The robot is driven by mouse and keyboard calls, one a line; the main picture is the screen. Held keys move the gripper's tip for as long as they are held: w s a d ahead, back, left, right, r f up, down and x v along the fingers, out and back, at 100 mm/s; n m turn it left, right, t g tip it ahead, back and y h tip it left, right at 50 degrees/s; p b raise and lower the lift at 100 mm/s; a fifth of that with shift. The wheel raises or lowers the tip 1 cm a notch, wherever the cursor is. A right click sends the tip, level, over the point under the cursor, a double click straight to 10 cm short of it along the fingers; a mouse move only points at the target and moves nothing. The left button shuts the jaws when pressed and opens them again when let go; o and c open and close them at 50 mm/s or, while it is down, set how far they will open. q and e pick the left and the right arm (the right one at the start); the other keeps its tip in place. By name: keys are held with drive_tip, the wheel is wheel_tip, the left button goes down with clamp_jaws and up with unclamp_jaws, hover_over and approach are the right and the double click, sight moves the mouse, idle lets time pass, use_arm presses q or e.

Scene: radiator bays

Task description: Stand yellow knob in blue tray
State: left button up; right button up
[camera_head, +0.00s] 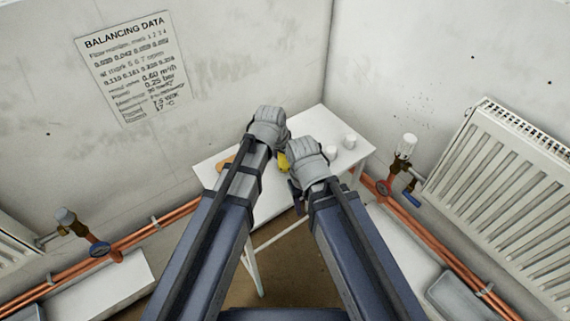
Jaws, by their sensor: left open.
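A small yellow piece (283,162), likely the yellow knob, shows between my two grippers, over the white table. My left gripper (268,128) is open above the back of the table, just up and left of the yellow piece. My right gripper (303,160) is right beside the yellow piece; its fingertips are hidden, so I cannot tell whether it touches or holds it. A grey-blue tray (455,297) lies low at the bottom right, partly cut by the frame edge; I cannot tell whether it is the blue tray.
The white table (338,122) stands in the corner. It bears an orange piece (226,162) at left and white cylinders (350,141) at right. Copper pipes with valves (403,152) run along both walls. A radiator (505,190) hangs at right. A second greyish tray (25,313) shows bottom left.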

use_arm(q)
drive_tip(key=shift+f, duration=0.1)
clamp_jaws()
idle(0.5)
